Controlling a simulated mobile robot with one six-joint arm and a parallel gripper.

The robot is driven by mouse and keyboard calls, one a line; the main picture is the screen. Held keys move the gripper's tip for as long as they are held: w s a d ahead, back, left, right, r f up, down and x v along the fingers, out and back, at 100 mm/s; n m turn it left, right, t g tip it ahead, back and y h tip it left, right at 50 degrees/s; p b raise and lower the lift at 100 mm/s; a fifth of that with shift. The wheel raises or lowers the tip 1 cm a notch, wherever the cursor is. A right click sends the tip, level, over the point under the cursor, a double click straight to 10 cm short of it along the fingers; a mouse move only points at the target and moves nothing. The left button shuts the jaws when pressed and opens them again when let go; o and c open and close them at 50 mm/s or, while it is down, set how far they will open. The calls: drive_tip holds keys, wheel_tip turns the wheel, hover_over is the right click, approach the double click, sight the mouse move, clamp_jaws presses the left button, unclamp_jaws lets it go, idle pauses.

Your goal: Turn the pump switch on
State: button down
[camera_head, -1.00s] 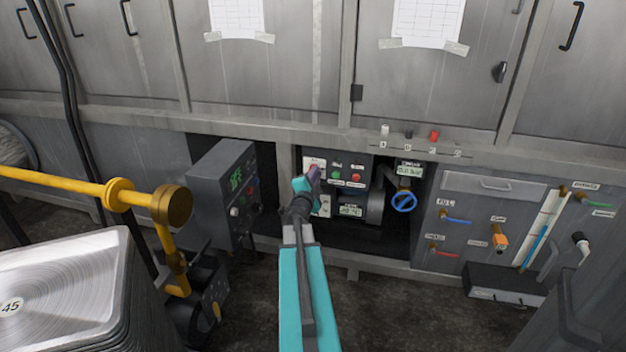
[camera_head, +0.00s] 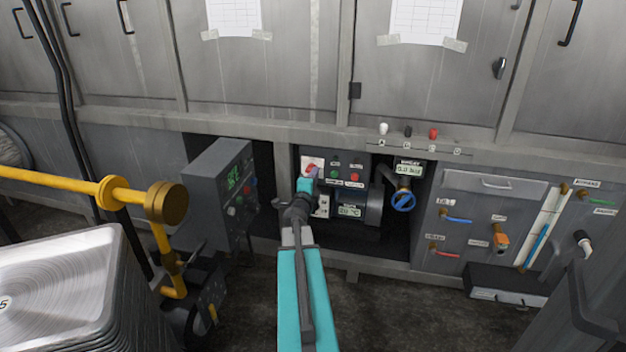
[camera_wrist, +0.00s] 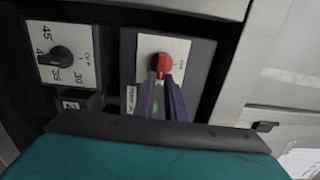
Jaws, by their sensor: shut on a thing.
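The pump switch (camera_wrist: 160,62) is a red rotary knob on a white plate in the wrist view. A partly covered label beside it seems to read "PUMP". In the head view its red knob (camera_head: 313,165) shows at the top left of the control panel (camera_head: 355,162). My gripper (camera_wrist: 163,74) has its two purple fingers closed on the knob. In the head view my gripper (camera_head: 308,180) reaches up to the panel from below, and its wrist hides part of the plate.
A black dial (camera_wrist: 62,54) with a numbered scale sits left of the knob in the wrist view. A grey control box (camera_head: 222,195) stands close left of my arm. A blue valve wheel (camera_head: 403,202) is to the right. Stacked metal trays (camera_head: 75,262) stand at lower left.

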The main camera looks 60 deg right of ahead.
drive_tip(key=shift+s+d, duration=0.15)
drive_tip(key=shift+s, duration=0.15)
drive_tip(key=c, duration=1.8)
unclamp_jaws()
drive_tip(key=shift+w, duration=0.15)
drive_tip(key=shift+a, duration=0.2)
drive_tip(key=p+v, duration=0.3)
drive_tip(key=v, duration=0.5)
drive_tip(key=shift+a, duration=0.25)
drive_tip(key=p, duration=0.3)
drive_tip(key=shift+a+r, duration=0.1)
drive_tip(key=shift+a, duration=0.25)
